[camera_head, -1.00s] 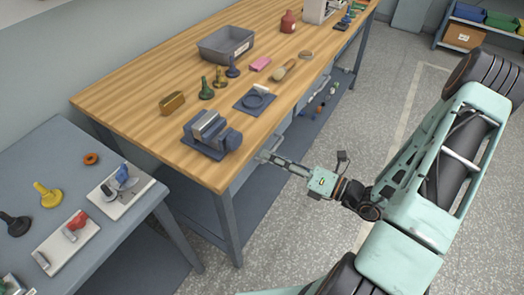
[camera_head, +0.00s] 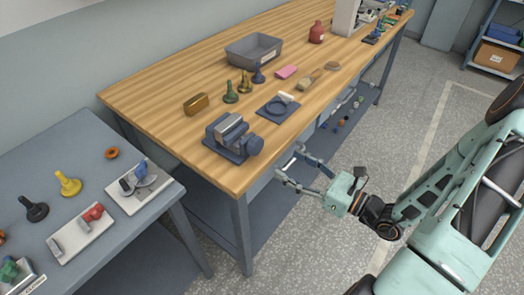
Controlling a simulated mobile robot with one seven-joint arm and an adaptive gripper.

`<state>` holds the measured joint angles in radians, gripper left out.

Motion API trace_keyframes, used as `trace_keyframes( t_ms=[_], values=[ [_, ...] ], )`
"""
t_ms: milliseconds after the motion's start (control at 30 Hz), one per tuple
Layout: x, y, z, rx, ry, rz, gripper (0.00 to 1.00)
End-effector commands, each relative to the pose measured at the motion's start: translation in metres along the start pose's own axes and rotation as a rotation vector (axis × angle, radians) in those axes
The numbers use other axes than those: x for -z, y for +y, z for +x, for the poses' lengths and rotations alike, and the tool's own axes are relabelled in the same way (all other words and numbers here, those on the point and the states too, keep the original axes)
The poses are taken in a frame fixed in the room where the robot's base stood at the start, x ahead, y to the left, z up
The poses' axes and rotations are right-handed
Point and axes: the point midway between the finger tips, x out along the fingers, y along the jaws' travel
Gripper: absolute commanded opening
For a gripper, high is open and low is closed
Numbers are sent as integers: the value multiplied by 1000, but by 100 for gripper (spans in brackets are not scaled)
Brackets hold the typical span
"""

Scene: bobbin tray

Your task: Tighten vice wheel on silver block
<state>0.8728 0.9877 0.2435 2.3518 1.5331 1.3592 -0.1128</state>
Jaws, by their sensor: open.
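A blue-grey vice (camera_head: 226,143) stands near the front corner of the wooden workbench. A silver block (camera_head: 230,126) sits between its jaws; I cannot tell how tightly it is held. The round blue vice wheel (camera_head: 254,144) is on the vice's right side, facing the bench's front edge. My gripper (camera_head: 287,165) is open and empty, with its fingers spread, just off the bench's front edge to the lower right of the wheel. It does not touch the wheel.
A lower grey table (camera_head: 95,155) at left carries clamps. Floor right of the bench is clear.

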Motion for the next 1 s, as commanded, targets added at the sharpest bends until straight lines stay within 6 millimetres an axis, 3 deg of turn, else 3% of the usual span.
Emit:
trace_keyframes(
  t_ms=[267,700,1000],
  values=[
    [0,1,10,-2,1,-116,59],
    [-1,1,88,-3,0,-113,59],
    [0,0,109,0,1,-112,59]
  ],
)
